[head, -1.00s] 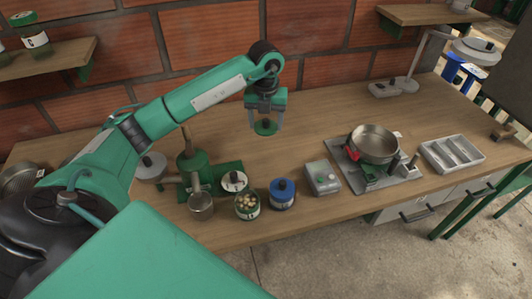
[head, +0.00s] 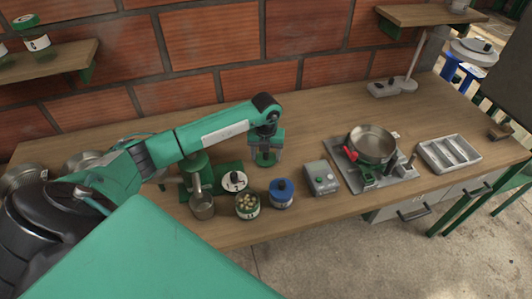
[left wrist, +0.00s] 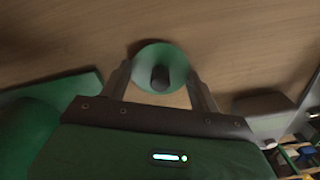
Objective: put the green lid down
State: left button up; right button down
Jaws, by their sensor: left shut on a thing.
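The green lid (head: 265,161) is a small round disc with a dark knob. My left gripper (head: 266,155) points down with the lid between its fingers, low over the wooden table behind the blue-lidded jar. In the left wrist view the lid (left wrist: 147,57) shows between the two fingertips (left wrist: 160,78), with bare wood around it. I cannot tell whether the lid touches the table. An open glass jar (head: 247,208) of pale round pieces stands near the front edge. My right gripper is not in view.
The blue-lidded jar (head: 281,193), a white-lidded jar (head: 233,182), a metal cup (head: 202,206) and a grey box with a green button (head: 321,178) stand close by. A pan (head: 372,144) is further right. The wooden table (head: 320,120) is clear behind and right of the gripper.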

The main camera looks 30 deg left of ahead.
pick_arm(q)
jog(key=shift+f, duration=0.1)
jog(key=o, duration=0.9)
jog(key=shift+o, duration=0.4)
jog(key=shift+r, duration=0.35)
notch_tip(320, 180, up, 3)
jog(key=shift+f+b, duration=0.15)
jog(key=shift+b, duration=0.3)
notch_tip(320, 180, up, 9)
jog(key=b, duration=0.1)
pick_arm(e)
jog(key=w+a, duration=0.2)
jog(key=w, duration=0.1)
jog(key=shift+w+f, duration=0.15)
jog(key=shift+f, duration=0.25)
